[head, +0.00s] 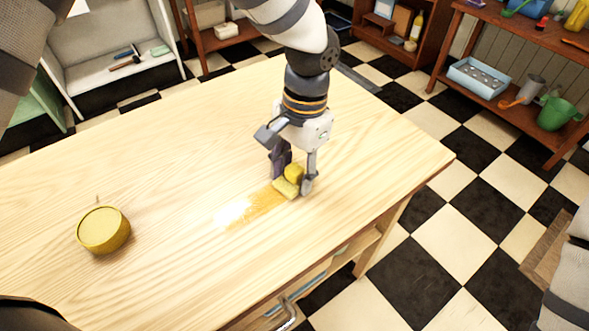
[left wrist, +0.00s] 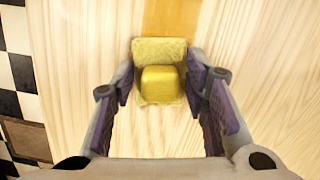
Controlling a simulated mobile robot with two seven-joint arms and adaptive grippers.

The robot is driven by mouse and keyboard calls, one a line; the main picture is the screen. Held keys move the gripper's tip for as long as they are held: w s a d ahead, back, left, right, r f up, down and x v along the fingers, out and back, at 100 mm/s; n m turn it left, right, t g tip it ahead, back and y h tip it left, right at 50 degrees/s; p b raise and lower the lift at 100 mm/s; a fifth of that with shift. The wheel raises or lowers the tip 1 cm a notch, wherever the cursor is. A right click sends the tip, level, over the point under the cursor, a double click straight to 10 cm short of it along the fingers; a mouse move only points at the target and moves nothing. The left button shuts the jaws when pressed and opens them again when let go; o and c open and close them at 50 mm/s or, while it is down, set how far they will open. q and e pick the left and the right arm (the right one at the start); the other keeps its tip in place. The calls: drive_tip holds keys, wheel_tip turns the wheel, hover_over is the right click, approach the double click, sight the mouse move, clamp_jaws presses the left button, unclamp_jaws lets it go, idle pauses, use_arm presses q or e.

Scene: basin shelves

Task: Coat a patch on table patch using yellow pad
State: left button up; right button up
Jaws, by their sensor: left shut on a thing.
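A yellow pad (head: 287,188) with a raised yellow grip block rests on the wooden table (head: 160,150), near its right part. My left gripper (head: 293,179) is shut on the pad's block from above; the left wrist view also shows the pad (left wrist: 160,50) between the fingers. An amber-coated strip (head: 262,207) runs from the pad toward the lower left. A pale whitish patch (head: 232,212) lies at the strip's left end. In the left wrist view the amber strip (left wrist: 171,17) continues from the pad's far edge. My right gripper is not in view.
A round yellow tin (head: 103,230) stands on the table's left part. The table between tin and strip is clear. Shelves with a blue tray (head: 479,77) and a green bucket (head: 557,113) stand beyond a checkered floor.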

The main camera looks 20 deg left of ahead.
use_arm(q)
wheel_tip(320, 180, up, 4)
drive_tip(key=shift+s+a+f, duration=0.1)
drive_tip(key=shift+s+f, duration=0.05)
drive_tip(key=shift+r, duration=2.2)
